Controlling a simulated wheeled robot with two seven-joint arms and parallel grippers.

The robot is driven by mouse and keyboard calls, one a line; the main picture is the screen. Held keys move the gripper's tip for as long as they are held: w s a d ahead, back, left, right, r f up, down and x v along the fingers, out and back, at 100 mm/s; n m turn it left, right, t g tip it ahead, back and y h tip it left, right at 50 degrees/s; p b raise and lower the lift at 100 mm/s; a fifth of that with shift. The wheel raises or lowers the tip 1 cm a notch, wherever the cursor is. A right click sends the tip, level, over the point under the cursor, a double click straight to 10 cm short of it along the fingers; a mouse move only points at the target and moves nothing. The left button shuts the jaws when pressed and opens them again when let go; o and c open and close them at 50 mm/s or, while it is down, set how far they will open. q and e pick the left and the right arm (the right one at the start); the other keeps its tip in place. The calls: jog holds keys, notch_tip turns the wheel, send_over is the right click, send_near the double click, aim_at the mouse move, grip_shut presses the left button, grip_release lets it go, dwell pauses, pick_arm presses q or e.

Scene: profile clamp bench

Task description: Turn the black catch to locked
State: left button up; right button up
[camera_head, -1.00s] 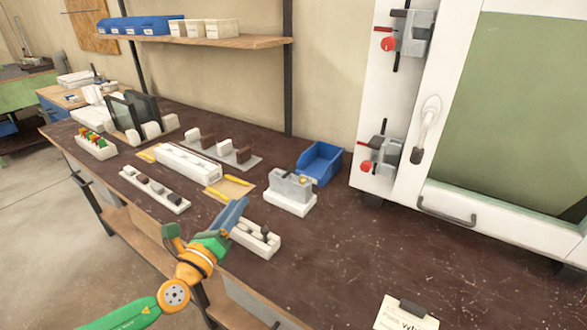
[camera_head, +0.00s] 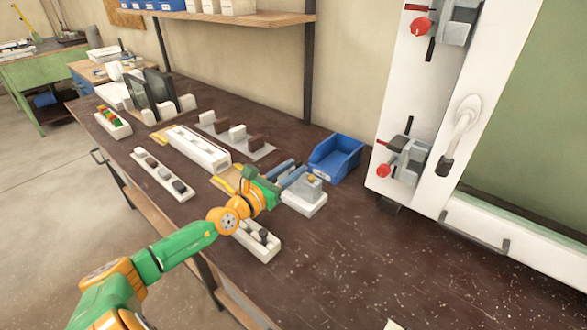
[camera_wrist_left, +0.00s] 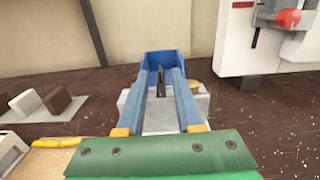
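A grey block (camera_head: 306,187) on a white base stands on the bench in front of a blue bin. In the left wrist view the block (camera_wrist_left: 160,118) is below and beyond my fingers, with a brass-coloured knob at its right. A thin upright black piece (camera_wrist_left: 161,84), which looks like the black catch, shows between my fingers. My left gripper (camera_head: 291,173) reaches over the block's left side. In the left wrist view the left gripper (camera_wrist_left: 161,76) has its blue fingers apart; I cannot tell whether they touch the black piece. My right gripper is not in view.
The blue bin (camera_head: 336,157) stands just behind the block. A white panel (camera_head: 372,175) with red-knobbed clamps (camera_head: 408,160) rises at the right. A white tray with dark knobs (camera_head: 258,241) lies near the front edge. The bench at front right is mostly clear.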

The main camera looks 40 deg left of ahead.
pick_arm(q)
jog(key=shift+w, duration=0.15)
grip_shut()
dwell(1.4)
